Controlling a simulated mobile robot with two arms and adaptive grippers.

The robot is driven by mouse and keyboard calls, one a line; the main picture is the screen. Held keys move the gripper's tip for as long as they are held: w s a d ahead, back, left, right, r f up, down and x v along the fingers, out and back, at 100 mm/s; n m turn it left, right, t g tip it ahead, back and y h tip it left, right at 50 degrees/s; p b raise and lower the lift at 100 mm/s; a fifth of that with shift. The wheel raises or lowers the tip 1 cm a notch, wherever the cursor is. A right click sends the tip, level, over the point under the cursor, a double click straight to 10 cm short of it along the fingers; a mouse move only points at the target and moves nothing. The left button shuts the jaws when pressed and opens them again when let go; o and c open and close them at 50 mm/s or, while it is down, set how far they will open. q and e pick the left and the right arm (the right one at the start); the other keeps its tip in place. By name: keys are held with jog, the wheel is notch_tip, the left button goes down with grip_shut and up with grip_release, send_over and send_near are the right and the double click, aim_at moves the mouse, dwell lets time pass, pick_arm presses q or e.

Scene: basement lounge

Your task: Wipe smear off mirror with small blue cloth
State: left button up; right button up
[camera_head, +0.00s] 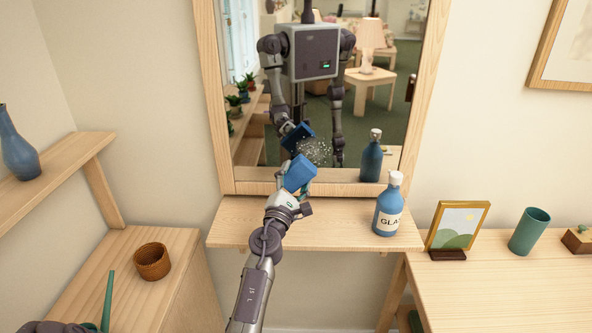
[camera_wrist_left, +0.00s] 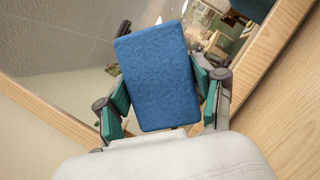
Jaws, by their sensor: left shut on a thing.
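My left gripper (camera_head: 300,191) is shut on the small blue cloth (camera_head: 299,173), which looks like a folded block. The cloth stands up between the green fingers in the left wrist view (camera_wrist_left: 157,75). The gripper holds it in front of the lower part of the wood-framed mirror (camera_head: 395,110). Whether the cloth touches the glass I cannot tell. A whitish speckled smear (camera_head: 318,152) shows on the mirror, just above and right of the cloth.
A blue bottle labelled "GLA" (camera_head: 388,208) stands on the narrow shelf (camera_head: 345,226) right of my left arm. A picture frame (camera_head: 458,228) and green cup (camera_head: 529,231) stand on the right table. A brown bowl (camera_head: 152,261) sits on the left cabinet. A blue vase (camera_head: 17,152) is at far left.

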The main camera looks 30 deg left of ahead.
aim_at(296, 167)
pick_arm(q)
jog(key=shift+w+a+f, duration=0.2)
jog(key=shift+w+a, duration=0.3)
jog(key=shift+w, duration=0.2)
jog(key=shift+w+a+r+b, duration=0.1)
jog(key=shift+w+a+b, duration=0.2)
jog(key=shift+w+b, duration=0.15)
jog(key=w+a, duration=0.1)
jog(key=w+a+b, duration=0.1)
jog(key=w, duration=0.1)
jog(key=shift+w, duration=0.25)
jog(key=shift+w+a+b, duration=0.5)
jog(key=shift+w+b, duration=0.25)
jog(key=shift+w, duration=0.05)
